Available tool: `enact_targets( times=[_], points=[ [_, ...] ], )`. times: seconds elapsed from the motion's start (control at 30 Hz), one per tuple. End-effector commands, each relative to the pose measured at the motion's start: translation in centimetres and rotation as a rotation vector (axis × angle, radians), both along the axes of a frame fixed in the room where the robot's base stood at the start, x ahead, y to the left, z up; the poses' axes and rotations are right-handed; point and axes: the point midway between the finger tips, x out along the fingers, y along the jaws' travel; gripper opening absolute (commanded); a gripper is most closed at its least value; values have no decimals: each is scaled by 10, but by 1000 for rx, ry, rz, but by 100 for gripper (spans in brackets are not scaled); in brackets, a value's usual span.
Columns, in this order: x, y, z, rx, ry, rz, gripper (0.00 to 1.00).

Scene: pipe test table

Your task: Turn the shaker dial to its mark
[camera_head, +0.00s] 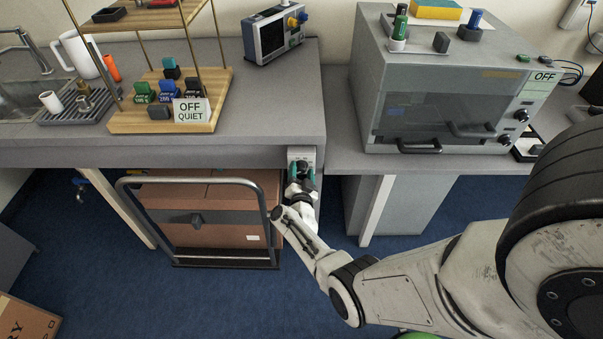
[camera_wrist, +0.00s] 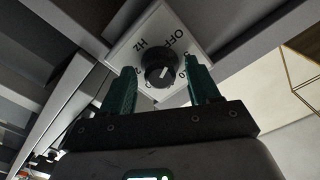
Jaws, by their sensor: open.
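The dial (camera_wrist: 157,76) is a round black knob on a white plate (camera_wrist: 140,45) marked "OFF" and "Hz", with some digits around it that are hard to read. A pale pointer line shows on the knob, but its exact aim against the marks is unclear. In the head view the plate (camera_head: 302,153) sits on the front edge of the bench, and my arm partly hides it. My gripper (camera_wrist: 160,66) is open, with one teal finger on each side of the knob. I cannot tell whether the fingers touch it. The gripper also shows in the head view (camera_head: 301,172).
A trolley (camera_head: 275,262) with a cardboard box (camera_head: 215,215) stands under the bench, left of my arm. A grey cabinet (camera_head: 425,100) with knobs stands at the right.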

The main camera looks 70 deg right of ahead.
Motion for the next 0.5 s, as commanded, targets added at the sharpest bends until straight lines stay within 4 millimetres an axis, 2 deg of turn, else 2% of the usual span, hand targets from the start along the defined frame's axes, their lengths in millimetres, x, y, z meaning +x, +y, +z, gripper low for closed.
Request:
enact_targets(
  times=[0.17, 0.27, 0.5],
  points=[
    [-1, 2, 1, 0, -1, 1, 61],
    [-4, 12, 2, 0, -1, 2, 61],
    [-21, 53, 4, 0, 2, 5, 61]
  ],
)
